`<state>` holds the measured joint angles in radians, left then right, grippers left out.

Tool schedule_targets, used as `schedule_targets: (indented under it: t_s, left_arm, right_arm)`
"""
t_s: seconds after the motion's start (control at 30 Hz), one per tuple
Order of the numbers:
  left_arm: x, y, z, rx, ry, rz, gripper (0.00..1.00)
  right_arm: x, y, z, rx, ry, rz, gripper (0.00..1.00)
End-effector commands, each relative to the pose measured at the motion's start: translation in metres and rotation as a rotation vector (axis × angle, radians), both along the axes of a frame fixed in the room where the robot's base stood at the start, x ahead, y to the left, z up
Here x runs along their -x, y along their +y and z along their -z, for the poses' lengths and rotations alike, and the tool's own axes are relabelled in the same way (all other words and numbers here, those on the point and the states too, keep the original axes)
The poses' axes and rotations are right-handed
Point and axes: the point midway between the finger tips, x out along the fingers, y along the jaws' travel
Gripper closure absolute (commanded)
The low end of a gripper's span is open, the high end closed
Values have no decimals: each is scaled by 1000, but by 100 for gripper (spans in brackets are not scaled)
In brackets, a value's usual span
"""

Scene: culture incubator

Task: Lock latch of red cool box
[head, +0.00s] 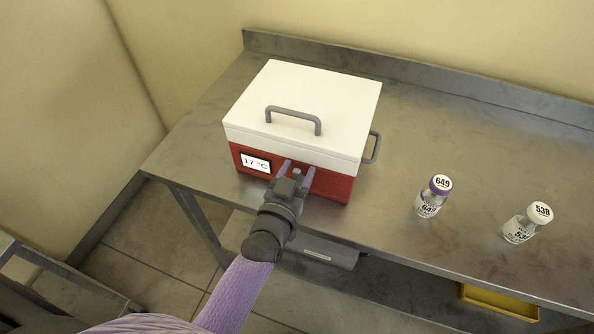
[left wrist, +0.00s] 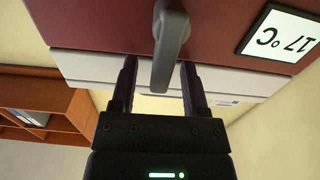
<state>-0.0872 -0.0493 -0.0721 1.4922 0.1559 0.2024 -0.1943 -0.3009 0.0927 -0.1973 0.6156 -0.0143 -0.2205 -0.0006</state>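The red cool box (head: 326,184) stands on the metal table, with its white lid (head: 330,100) down. Its front display reads 17 °C (head: 256,162). My left gripper (head: 297,171) is at the front of the box, right of the display, fingers apart. The left wrist view shows the box upside down. There a grey latch (left wrist: 171,42) lies in front of the red wall, and its end overlaps the white lid. The latch end is between the open fingers of my left gripper (left wrist: 159,88), with gaps on both sides.
A purple-capped vial (head: 432,197) and a white-capped vial (head: 527,223) stand on the table (head: 420,130) to the right. The box has a grey lid handle (head: 293,115) and a side handle (head: 372,148). A yellow tray (head: 498,302) is below the table.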

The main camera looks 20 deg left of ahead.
Motion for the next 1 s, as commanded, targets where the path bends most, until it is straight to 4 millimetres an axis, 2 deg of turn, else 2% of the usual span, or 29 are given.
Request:
schedule_targets:
  t_s: [0.13, 0.23, 0.5, 0.63, 0.77, 1.0]
  left_arm:
    - [1, 0, 0, -1, 0, 0, 41]
    - [10, 0, 0, -1, 2, 0, 41]
    - [71, 3, -1, -1, 4, 0, 41]
    - [92, 3, 0, -1, 3, 0, 41]
    - [99, 3, 0, -1, 0, 0, 41]
    - [99, 3, 0, 0, 0, 0, 41]
  right_arm:
    - [0, 0, 0, -1, -1, -1, 100]
    - [-1, 1, -3, -1, -2, -2, 100]
    - [-2, 1, -16, 0, -6, -4, 100]
    - [-3, 1, -18, 0, -6, -3, 100]
    - [-2, 0, -18, 0, -6, -2, 100]
    - [-2, 0, -17, 0, -6, -1, 100]
